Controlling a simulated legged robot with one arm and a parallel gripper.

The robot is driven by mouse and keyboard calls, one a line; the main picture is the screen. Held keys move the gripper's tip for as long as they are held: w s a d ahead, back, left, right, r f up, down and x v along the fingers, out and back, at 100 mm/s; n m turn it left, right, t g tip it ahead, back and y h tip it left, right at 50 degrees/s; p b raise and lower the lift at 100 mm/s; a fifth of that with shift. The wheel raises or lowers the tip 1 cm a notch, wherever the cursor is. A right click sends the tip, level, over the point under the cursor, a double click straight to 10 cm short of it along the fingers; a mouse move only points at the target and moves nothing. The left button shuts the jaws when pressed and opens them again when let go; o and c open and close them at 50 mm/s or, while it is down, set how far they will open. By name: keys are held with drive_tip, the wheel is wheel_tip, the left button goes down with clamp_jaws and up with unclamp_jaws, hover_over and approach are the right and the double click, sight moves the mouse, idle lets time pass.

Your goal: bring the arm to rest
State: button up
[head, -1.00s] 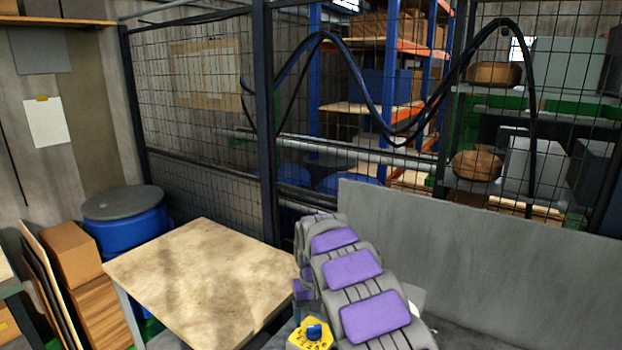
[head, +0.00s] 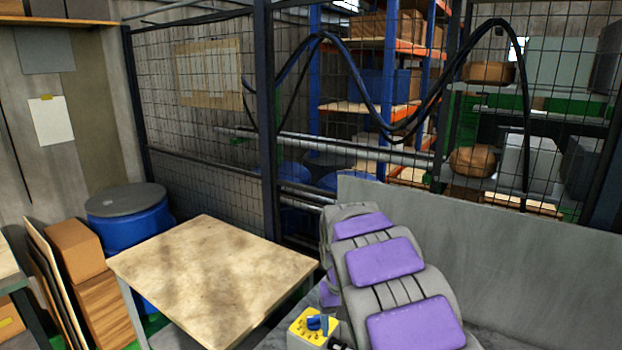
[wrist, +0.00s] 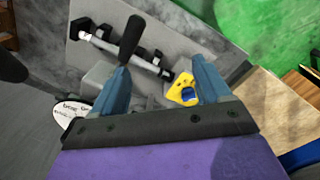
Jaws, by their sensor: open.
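My gripper (wrist: 158,88) shows in the wrist view with its two blue-grey fingers spread apart and nothing between them. Below the fingers lies a grey machine surface (wrist: 88,48) with a shiny bar on it. A yellow dial plate with a blue knob (wrist: 184,90) shows by the right finger, apparently beyond it. A black rounded handle (wrist: 131,38) stands by the left finger; I cannot tell whether they touch. In the head view my purple-padded arm rises at the lower right, and its gripper cannot be made out. The yellow dial (head: 313,325) is left of the arm.
A wooden-topped table (head: 210,275) stands left of my arm, its top bare. A grey panel (head: 500,235) stands right behind the arm. A mesh fence (head: 205,120) closes off the back. A blue drum (head: 130,222) and cardboard boxes (head: 77,250) stand at left.

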drive_tip(key=s+d+r+m+g+b, duration=0.1)
drive_tip(key=s+d, duration=0.2)
drive_tip(key=s, duration=1)
drive_tip(key=s+d+r, duration=0.2)
drive_tip(key=s+d, duration=0.2)
drive_tip(key=s, duration=0.9)
drive_tip(key=s+f+b, duration=0.1)
drive_tip(key=s+f, duration=0.3)
drive_tip(key=s, duration=0.9)
drive_tip(key=shift+y, duration=0.4)
drive_tip(key=shift+a, duration=0.1)
